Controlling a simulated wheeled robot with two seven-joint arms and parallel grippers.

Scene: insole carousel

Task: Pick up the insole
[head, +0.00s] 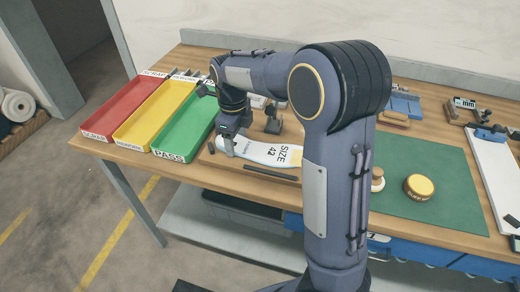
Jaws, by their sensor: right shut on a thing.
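A white insole (262,151) marked "SIZE 42" lies on or just above the wooden workbench, right of the trays. Its right end is hidden behind my right arm. My right gripper (229,150) points down at the insole's left end and is shut on it. I cannot tell whether the insole is lifted off the surface below. My left gripper does not show.
Red (121,106), yellow (152,113) and green PASS (186,122) trays stand left of the insole. A green mat (440,180) with a yellow-topped round tin (419,186) lies on the right. A clipboard (497,165) is at the far right.

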